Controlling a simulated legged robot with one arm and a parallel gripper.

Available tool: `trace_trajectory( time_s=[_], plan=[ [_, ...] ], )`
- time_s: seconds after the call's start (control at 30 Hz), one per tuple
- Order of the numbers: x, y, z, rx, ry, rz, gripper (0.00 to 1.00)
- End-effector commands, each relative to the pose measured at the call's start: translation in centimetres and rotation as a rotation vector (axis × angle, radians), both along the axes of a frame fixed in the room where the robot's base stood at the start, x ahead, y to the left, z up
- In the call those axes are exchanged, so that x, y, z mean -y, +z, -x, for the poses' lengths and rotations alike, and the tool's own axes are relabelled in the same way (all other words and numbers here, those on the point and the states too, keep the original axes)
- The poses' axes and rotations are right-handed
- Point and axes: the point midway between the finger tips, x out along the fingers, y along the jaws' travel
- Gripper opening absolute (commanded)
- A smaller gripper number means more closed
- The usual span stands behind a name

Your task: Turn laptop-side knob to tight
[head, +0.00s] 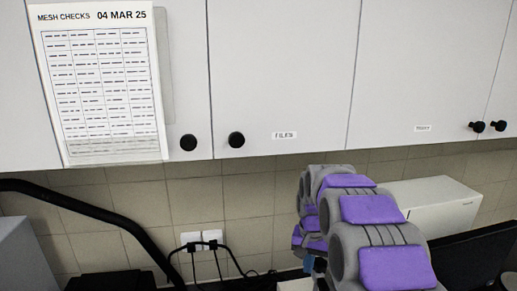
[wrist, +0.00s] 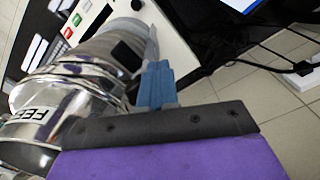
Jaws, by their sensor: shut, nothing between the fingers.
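In the wrist view, my gripper (wrist: 156,82) shows its blue fingers together, with nothing seen between them. The fingertips are just right of a shiny metal sieve stack (wrist: 62,90), which lies tilted in the picture and bears a partly visible label. A dark patch (wrist: 128,55) and a grey pointed piece show at the stack's end by the fingertips. I cannot tell whether either is the laptop-side knob, or whether the fingers touch anything. In the head view, my arm hides most of the work area, and no knob of the shaker can be made out.
A white panel with red and green buttons (wrist: 67,33) is behind the stack. A lit screen (wrist: 240,4) is at the top of the wrist view. Wall cabinets (head: 280,70) hang above my arm.

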Motion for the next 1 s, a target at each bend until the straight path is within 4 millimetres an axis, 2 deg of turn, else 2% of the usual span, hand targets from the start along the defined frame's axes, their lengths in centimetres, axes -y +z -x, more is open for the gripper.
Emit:
trace_trajectory(
  time_s=[0.2, 0.67, 1.0],
  plan=[
    [0.6, 0.1, 0.2, -0.001, -0.002, -0.004, 0.0],
    [-0.5, 0.1, 0.7, 0.0, -0.002, 0.001, 0.0],
    [-0.4, 3.3, 0.6, 0.003, -0.002, 0.0, 0.0]
  ],
)
